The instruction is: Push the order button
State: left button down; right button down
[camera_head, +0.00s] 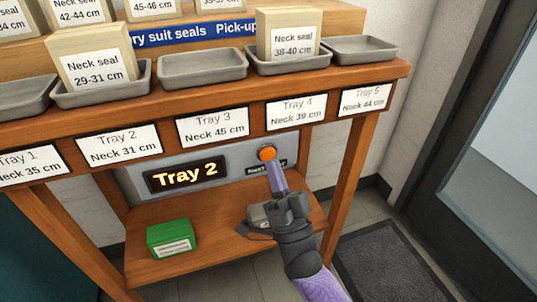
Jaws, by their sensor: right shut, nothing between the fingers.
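The order button (267,153) is a round orange button on the grey panel (225,168) under the tray shelf, to the right of a lit display (186,175) reading "Tray 2". My right gripper (271,166) comes up from the lower right and is shut and empty. Its fingertips are just below the button and overlap its lower edge in the picture; I cannot tell whether they touch it. A small label beside the button is partly hidden by the fingers. My left gripper is not in view.
Several grey trays (203,76) line the shelf above, two holding neck seal boxes (94,69). Tray labels hang on the front edge. A green box (171,238) and a dark grey object (262,216) sit on the lower shelf. A wooden leg (349,185) stands right of my arm.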

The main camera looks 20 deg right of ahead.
dwell(0.5)
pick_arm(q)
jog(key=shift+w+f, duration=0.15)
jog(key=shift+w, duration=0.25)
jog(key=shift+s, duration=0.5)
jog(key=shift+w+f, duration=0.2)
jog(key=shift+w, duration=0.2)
pick_arm(e)
jog(key=shift+w, duration=0.45)
